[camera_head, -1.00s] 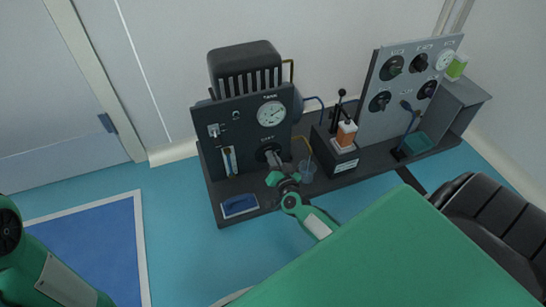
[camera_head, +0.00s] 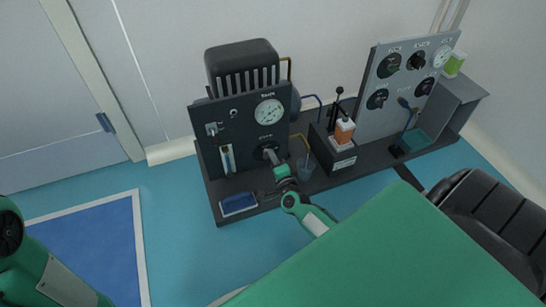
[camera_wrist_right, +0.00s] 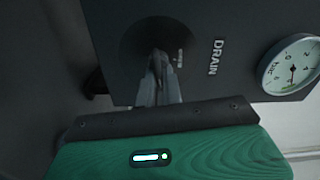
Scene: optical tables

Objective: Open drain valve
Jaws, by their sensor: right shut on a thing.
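The drain valve (camera_head: 262,153) sits on the front of a dark panel (camera_head: 210,171), below a round gauge. My right gripper (camera_head: 270,155) reaches it from the front and is shut on its knob. In the right wrist view, the fingers of my right gripper (camera_wrist_right: 158,78) meet at the knob in front of a dark round dial plate (camera_wrist_right: 135,45), beside the word DRAIN (camera_wrist_right: 216,57). The fingers hide most of the knob, so its exact turn is hard to tell. My left gripper is out of view; only part of my left arm shows at the lower left.
The gauge (camera_head: 269,112) also shows in the right wrist view (camera_wrist_right: 291,67). A blue tray (camera_head: 238,204) lies at the bench's front left. A clear cup (camera_head: 306,168), a black lever box (camera_head: 338,160) and a grey knob panel (camera_head: 388,118) stand to the right.

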